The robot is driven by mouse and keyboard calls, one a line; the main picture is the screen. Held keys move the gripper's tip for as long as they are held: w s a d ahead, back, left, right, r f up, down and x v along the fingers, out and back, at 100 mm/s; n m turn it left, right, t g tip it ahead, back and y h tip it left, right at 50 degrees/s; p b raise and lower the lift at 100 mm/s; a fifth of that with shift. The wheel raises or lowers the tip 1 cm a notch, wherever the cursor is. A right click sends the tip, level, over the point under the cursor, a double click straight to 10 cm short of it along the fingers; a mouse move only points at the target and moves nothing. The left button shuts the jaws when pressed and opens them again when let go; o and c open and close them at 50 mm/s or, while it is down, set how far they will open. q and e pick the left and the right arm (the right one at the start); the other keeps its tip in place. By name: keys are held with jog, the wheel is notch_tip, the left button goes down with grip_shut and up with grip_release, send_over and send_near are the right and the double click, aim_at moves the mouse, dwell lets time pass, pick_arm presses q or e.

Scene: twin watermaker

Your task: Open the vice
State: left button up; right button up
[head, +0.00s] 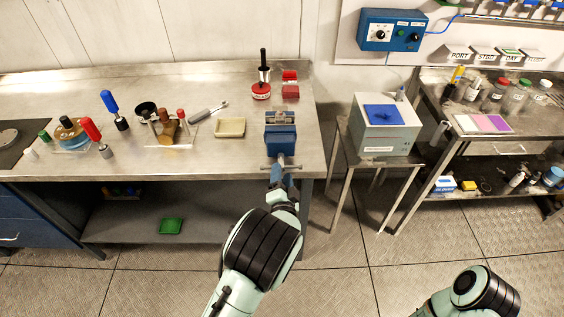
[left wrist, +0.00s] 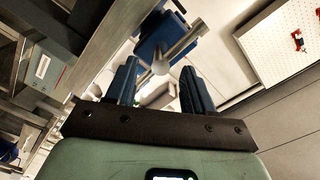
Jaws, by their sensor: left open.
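The blue vice (head: 281,138) is mounted at the front edge of the metal workbench, near its right end. Its grey handle bar (head: 267,167) lies crosswise in front of the bench edge. Whether its jaws are parted is too small to tell. My left gripper (head: 283,180) is just in front of the handle, partly hidden by my arm. In the left wrist view, my left gripper (left wrist: 160,88) is open, with blue fingers apart. The vice's metal screw end and bar (left wrist: 182,43) show just beyond and between the fingertips, not gripped. My right gripper is out of frame.
The workbench (head: 220,160) holds a beige tray (head: 230,127), a red tin (head: 261,90) and several hand tools. A side table with a grey box (head: 385,130) stands to the right. A green tray (head: 170,226) lies on the lower shelf. Floor in front is clear.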

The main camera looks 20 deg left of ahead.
pick_arm(q)
jog(key=x, duration=0.5)
jog(key=shift+p, duration=0.4)
